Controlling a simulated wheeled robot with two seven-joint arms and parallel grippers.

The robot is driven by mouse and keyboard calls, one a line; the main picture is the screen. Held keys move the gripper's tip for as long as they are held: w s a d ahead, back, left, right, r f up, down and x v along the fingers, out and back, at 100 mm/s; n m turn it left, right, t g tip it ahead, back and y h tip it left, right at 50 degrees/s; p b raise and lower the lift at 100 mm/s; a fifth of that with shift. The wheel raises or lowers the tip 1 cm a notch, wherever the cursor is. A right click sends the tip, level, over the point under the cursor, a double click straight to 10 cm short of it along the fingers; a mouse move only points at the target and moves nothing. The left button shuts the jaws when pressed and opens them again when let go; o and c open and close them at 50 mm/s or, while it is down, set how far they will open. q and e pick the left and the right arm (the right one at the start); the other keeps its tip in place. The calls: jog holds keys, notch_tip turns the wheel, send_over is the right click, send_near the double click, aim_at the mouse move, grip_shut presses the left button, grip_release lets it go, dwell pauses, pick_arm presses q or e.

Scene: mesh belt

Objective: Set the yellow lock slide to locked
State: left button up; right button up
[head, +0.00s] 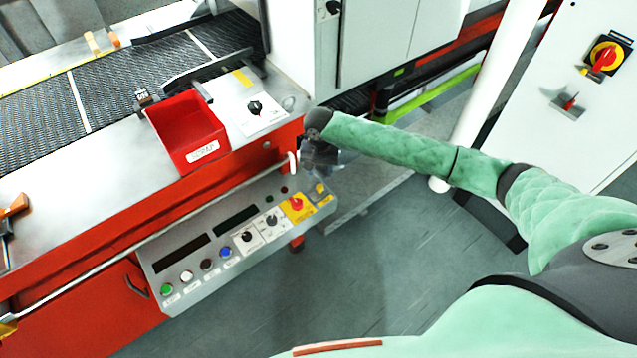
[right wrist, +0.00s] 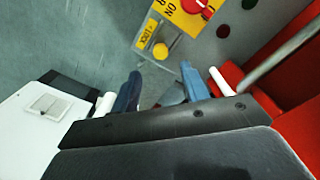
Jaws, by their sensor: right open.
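The yellow lock slide (head: 320,188) is a small block at the right end of the grey control panel (head: 190,300), beside the red knob on its yellow plate. In the right wrist view the slide (right wrist: 160,51) shows as a rounded yellow block on a grey mount, next to a yellow label (right wrist: 147,31). My right gripper (head: 320,168) hangs just above and behind that end of the panel. In the right wrist view its two fingers (right wrist: 160,86) are apart with nothing between them, and the slide lies beyond their tips. My left gripper is not in view.
The red-on-yellow knob (head: 296,204) sits close to the slide. A white rail (head: 150,237) runs along the red machine front near my right gripper. A red scrap bin (head: 188,130) stands above, beside the mesh belt (head: 40,118). The floor in front is clear.

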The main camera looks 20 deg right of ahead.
aim_at(320, 187)
jog(key=shift+w+d+f+p, duration=0.1)
jog(key=shift+f+p, duration=0.65)
jog(key=shift+f, duration=1.25)
jog(key=shift+w+f+p, duration=0.1)
jog(key=shift+f+p, duration=0.6)
jog(key=shift+f, duration=1.3)
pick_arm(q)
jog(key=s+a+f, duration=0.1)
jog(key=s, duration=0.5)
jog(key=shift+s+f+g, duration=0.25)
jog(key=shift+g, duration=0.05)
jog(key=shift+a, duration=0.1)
pick_arm(e)
jog(key=shift+s, duration=0.1)
grip_shut()
